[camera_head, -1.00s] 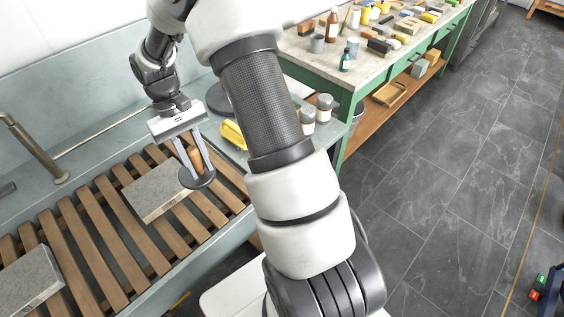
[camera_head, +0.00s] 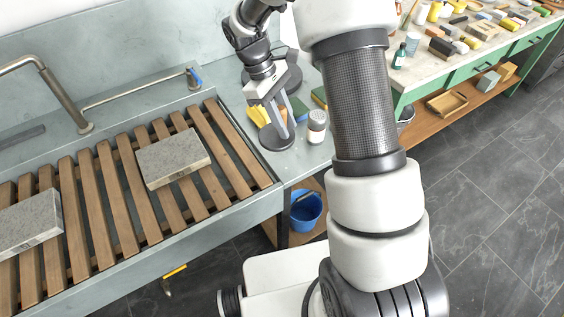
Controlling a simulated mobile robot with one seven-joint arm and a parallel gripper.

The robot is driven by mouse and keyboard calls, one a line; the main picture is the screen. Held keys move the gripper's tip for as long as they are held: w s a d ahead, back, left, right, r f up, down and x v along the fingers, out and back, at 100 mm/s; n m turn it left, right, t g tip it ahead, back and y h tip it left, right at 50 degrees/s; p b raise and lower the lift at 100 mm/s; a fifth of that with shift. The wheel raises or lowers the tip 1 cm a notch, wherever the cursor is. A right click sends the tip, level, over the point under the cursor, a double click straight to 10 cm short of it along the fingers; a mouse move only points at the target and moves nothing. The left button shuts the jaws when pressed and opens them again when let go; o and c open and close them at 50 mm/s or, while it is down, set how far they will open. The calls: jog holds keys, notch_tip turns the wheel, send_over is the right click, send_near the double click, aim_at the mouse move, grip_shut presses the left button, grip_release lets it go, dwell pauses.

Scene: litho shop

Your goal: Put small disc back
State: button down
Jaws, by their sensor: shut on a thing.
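My gripper (camera_head: 277,121) is shut on the small disc (camera_head: 275,141), a dark grey round plate with a wooden upright handle between my fingers. The disc is level, over the grey counter (camera_head: 297,160) just right of the slatted rack. I cannot tell whether it touches the counter. A larger dark disc (camera_head: 291,52) lies behind my gripper, partly hidden by my arm.
A jar with a grey lid (camera_head: 317,126) stands close right of the disc. A yellow thing (camera_head: 257,116) lies just left of my gripper. Two stone slabs (camera_head: 172,158) (camera_head: 28,224) rest on the wooden slats (camera_head: 120,187). A blue bucket (camera_head: 306,211) stands below. A cluttered worktable (camera_head: 445,68) is at right.

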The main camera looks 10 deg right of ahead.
jog(key=w+n+t+b, duration=0.1)
jog(key=n, duration=0.2)
jog(key=w+f+n+t+b, duration=0.1)
jog(key=n+b, duration=0.1)
jog(key=n, duration=0.2)
jog(key=w+f+n+t+b, duration=0.1)
jog(key=n+t+b, duration=0.1)
jog(key=n, duration=0.2)
jog(key=shift+w+d+f+h, duration=0.1)
jog(key=shift+w+f+h, duration=0.05)
jog(key=shift+w+h, duration=0.25)
jog(key=n, duration=0.1)
jog(key=w+n+t+b, duration=0.1)
jog(key=n, duration=0.1)
jog(key=n+b, duration=0.1)
jog(key=shift+w+f+n+t+y, duration=0.1)
jog(key=shift+w+n+t+y, duration=0.15)
jog(key=shift+n+t+y, duration=0.15)
jog(key=f+n+b, duration=0.1)
jog(key=f, duration=0.2)
jog(key=w+f+n+y+b, duration=0.1)
jog(key=f+n+b, duration=0.1)
jog(key=f, duration=0.1)
jog(key=f+n+t+b, duration=0.1)
jog(key=f+n+b, duration=0.1)
jog(key=f, duration=0.1)
jog(key=shift+w+a+f, duration=0.2)
jog(key=shift+a+f, duration=0.15)
